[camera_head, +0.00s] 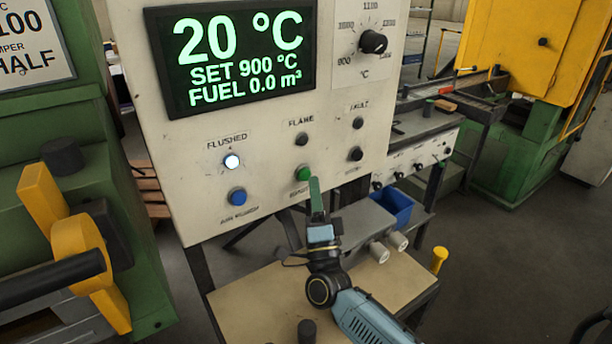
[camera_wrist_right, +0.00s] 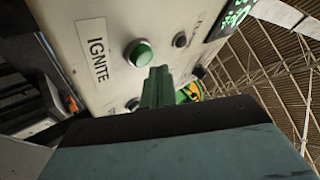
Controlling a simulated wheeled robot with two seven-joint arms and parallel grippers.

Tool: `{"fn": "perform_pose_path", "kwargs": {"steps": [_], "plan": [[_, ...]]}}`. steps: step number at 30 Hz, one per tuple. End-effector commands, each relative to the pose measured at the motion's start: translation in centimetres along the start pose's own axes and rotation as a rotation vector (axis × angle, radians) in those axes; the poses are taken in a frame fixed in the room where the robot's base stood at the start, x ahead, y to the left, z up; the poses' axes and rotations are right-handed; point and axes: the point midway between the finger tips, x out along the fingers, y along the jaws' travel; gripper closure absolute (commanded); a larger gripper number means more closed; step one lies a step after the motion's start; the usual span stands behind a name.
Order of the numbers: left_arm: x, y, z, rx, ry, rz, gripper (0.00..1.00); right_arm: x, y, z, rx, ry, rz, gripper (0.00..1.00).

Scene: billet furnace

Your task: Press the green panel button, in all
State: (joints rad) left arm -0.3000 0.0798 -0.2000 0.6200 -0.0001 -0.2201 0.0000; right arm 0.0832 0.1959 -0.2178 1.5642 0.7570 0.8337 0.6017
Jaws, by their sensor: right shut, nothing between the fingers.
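The green panel button (camera_head: 303,174) sits low on the pale control panel (camera_head: 270,130), right of a blue button (camera_head: 237,196). In the right wrist view the green button (camera_wrist_right: 139,53) is beside a label reading IGNITE (camera_wrist_right: 96,42). My right gripper (camera_head: 315,184) is shut and empty, with its green fingertips just right of and below the button. In the wrist view the fingers (camera_wrist_right: 157,75) end close to the button's edge. I cannot tell whether they touch it. My left gripper is not in view.
The display (camera_head: 235,50) reads 20 °C, SET 900 °C, FUEL 0.0 m³. The FLUSHED lamp (camera_head: 231,161) is lit white; the FLAME lamp (camera_head: 302,139) is dark. A wooden table top (camera_head: 250,300) lies below the panel. A yellow handle (camera_head: 70,240) stands at left.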

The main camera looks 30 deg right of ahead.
Motion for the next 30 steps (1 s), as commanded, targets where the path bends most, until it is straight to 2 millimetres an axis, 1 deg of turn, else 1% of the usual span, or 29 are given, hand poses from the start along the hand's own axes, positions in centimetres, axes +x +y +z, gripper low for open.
{"fn": "perform_pose_path", "kwargs": {"steps": [9, 30], "plan": [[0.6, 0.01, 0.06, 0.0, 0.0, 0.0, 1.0, 0.51, 0.45, 0.42, 0.0, 0.0, 0.0, 1.0], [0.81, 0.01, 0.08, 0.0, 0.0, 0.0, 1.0, 0.82, 0.65, 0.62, 0.0, 0.0, 0.0, 1.0]]}}
